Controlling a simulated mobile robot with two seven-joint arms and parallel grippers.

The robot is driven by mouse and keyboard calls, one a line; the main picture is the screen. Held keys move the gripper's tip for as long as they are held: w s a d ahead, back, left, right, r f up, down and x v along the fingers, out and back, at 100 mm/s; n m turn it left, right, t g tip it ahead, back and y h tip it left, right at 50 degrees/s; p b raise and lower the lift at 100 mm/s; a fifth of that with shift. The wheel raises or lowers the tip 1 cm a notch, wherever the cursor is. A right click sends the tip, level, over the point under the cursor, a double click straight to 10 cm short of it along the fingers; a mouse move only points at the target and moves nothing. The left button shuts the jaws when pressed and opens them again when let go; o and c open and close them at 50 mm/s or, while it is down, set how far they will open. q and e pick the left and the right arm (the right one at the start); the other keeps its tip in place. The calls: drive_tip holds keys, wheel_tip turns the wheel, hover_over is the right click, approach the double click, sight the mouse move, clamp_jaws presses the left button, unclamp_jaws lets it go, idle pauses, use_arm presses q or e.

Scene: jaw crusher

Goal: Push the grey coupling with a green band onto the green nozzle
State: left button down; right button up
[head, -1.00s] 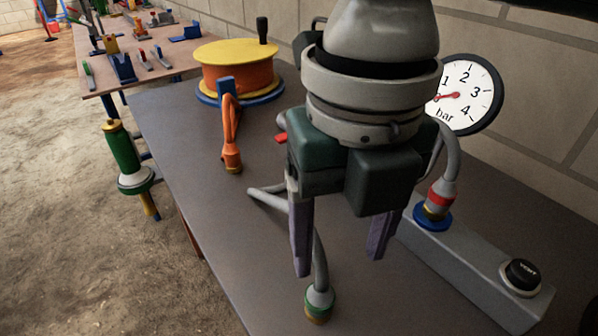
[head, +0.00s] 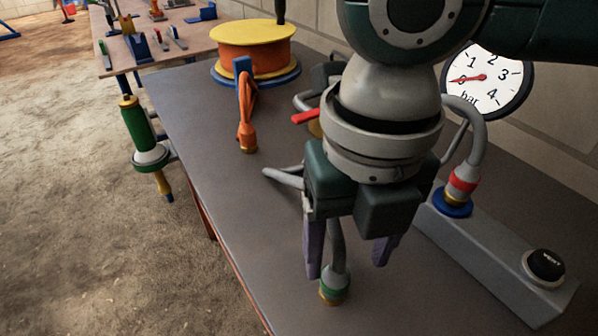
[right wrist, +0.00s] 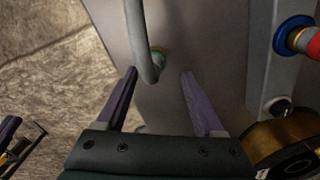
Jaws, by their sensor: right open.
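The grey coupling with a green band (head: 334,287) is at the end of a grey hose, low over the bench near its front edge. In the right wrist view the green-banded coupling (right wrist: 158,52) shows between and beyond the fingers, partly covered by its hose. My right gripper (head: 346,258) is open and empty above the bench, with the hose passing behind it. The green nozzle cannot be made out for certain.
A grey block (head: 495,262) holds a black knob and a blue collar with a red-banded coupling (head: 462,184). An orange coupling (head: 247,138) hangs by the reel (head: 254,55). The bench's left middle is clear.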

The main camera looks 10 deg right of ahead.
sight(337, 267)
drive_tip(key=f, duration=0.1)
drive_tip(key=f+b, duration=0.1)
drive_tip(key=f, duration=0.2)
drive_tip(key=shift+w+a+f, duration=0.15)
drive_tip(key=shift+w+a, duration=0.1)
drive_tip(key=shift+a, duration=0.1)
drive_tip(key=shift+f, duration=0.5)
drive_tip(key=shift+c, duration=0.2)
clamp_jaws()
